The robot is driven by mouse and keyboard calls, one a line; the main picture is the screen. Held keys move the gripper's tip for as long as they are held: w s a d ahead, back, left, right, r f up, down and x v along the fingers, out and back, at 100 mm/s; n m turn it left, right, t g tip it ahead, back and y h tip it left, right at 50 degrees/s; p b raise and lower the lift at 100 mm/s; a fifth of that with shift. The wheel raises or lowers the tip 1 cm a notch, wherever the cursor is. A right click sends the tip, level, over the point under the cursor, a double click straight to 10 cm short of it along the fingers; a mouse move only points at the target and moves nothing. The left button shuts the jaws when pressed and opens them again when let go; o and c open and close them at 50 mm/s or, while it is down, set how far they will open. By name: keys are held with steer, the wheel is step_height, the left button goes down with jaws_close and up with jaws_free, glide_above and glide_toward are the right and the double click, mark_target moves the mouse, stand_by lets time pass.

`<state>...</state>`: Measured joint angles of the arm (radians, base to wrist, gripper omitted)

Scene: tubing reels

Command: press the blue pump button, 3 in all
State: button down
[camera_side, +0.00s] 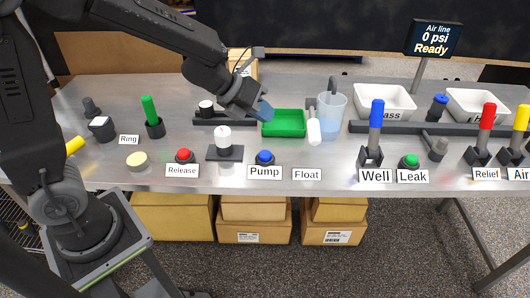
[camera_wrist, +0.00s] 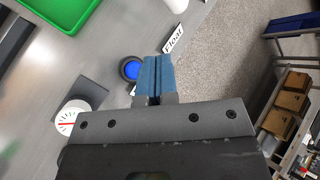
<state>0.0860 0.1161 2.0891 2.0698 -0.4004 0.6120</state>
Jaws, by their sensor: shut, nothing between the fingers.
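The blue pump button (camera_side: 265,157) sits on the metal table behind the Pump label (camera_side: 265,172). In the wrist view the button (camera_wrist: 131,70) shows as a blue cap in a dark round base, just left of my fingertips. My gripper (camera_side: 265,111) is shut and empty, with blue fingers. It is above the table, over the left edge of the green tray in the side view, and apart from the button. In the wrist view the shut fingers (camera_wrist: 155,78) partly cover the area beside the button. The display (camera_side: 434,39) reads "Air line 0 psi Ready".
A white dial gauge (camera_side: 223,138) stands left of the button, and the red Release button (camera_side: 184,155) is further left. The green tray (camera_side: 284,124) lies behind. A white-handled float (camera_side: 314,130) and a clear jug (camera_side: 333,110) stand to the right.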

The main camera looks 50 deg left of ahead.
mark_target(264, 152)
steer(key=shift+f, duration=3.95)
steer(key=shift+f, duration=0.15)
steer(key=shift+f, duration=0.3)
steer(key=shift+f, duration=0.5)
steer(key=shift+r, duration=0.95)
steer(key=shift+r, duration=2.55)
